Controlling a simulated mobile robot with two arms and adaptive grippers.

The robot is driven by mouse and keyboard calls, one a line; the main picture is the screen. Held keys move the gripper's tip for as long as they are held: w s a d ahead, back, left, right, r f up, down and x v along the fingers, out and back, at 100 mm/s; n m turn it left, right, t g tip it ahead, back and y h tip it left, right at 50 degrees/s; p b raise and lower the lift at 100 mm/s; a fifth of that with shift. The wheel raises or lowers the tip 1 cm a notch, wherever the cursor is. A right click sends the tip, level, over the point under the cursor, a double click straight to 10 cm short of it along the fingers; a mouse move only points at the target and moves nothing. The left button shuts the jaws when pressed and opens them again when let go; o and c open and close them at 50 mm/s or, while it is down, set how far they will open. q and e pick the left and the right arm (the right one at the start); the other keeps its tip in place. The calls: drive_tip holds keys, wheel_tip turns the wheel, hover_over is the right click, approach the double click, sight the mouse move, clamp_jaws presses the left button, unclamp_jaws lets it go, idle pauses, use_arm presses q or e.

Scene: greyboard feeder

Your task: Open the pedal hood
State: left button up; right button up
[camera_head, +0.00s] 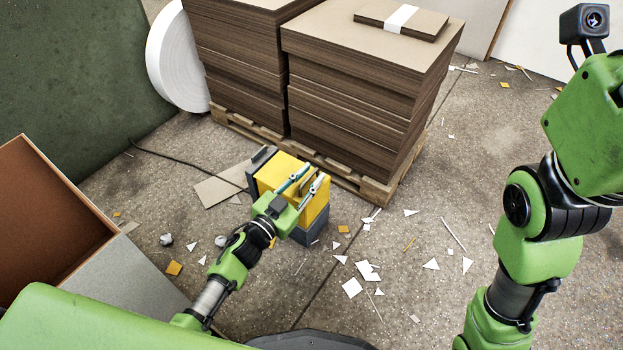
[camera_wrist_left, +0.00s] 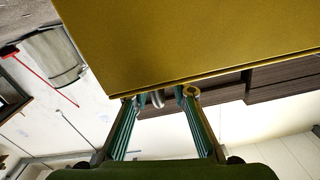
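The pedal hood (camera_head: 284,173) is a yellow box-shaped cover on a dark grey base (camera_head: 310,226) on the floor, in the middle of the head view. My left gripper (camera_head: 306,178) is over the hood's near right part, its two fingers apart. In the left wrist view, the hood (camera_wrist_left: 200,45) fills the top as a broad yellow panel with its edge at the fingertips. I cannot tell whether the tips touch the edge. My right arm is at the right; its gripper is outside the view.
Stacks of greyboard (camera_head: 350,105) stand on a wooden pallet (camera_head: 372,190) just behind the hood. A dark cable (camera_head: 180,158) runs across the floor to the left. An open brown box (camera_head: 50,215) is at the left. Paper scraps (camera_head: 366,270) litter the otherwise free floor to the right.

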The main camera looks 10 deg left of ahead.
use_arm(q)
drive_tip(key=shift+w+d, duration=0.2)
drive_tip(key=shift+w, duration=0.25)
clamp_jaws()
drive_tip(key=shift+r, duration=0.1)
